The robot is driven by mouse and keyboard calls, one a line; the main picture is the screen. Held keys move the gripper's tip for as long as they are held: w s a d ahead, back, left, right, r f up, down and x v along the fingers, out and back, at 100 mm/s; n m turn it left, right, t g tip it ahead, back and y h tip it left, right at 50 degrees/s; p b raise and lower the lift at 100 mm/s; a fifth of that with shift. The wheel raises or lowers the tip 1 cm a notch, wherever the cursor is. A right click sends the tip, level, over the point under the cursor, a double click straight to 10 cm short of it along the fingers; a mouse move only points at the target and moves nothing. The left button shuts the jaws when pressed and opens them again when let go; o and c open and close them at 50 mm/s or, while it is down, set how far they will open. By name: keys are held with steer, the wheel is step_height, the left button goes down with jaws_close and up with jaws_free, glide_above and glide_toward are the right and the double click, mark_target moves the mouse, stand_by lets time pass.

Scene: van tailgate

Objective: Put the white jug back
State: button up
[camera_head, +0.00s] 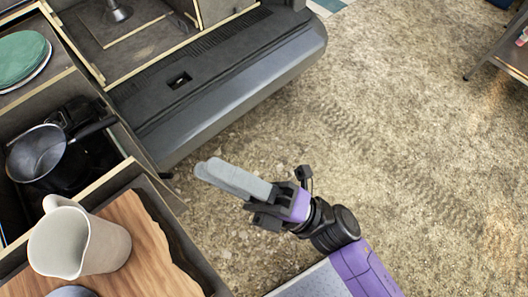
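The white jug (102,246) stands upright at the lower left, on a wooden board (160,265). Its handle is at its upper left side. My gripper (208,169) is to the right of the jug and apart from it, over the dirt ground near the van's bumper. Its two grey fingers point left and overlap in this view, so the gap between them cannot be judged. I see nothing held between them.
A dark saucepan (38,152) sits in a compartment behind the jug. Green plates (20,58) lie in the compartment beyond it. The van's bumper (250,92) runs across the top. A table (510,62) stands at the upper right. The ground between is clear.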

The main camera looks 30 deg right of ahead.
steer(key=s+d+f+m+g+h, duration=0.1)
steer(key=s+d+f+m+h, duration=0.5)
steer(key=m, duration=0.8)
steer(key=s+d+f+m+g+h, duration=0.1)
steer(key=s+d+f+m+h, duration=0.5)
steer(key=s+d+m+h, duration=0.3)
steer(key=d+m+h, duration=0.1)
steer(key=m+h, duration=0.1)
steer(key=m, duration=0.2)
steer(key=shift+d+m+g+h, duration=0.3)
steer(key=shift+m+g, duration=0.1)
steer(key=shift+f, duration=0.1)
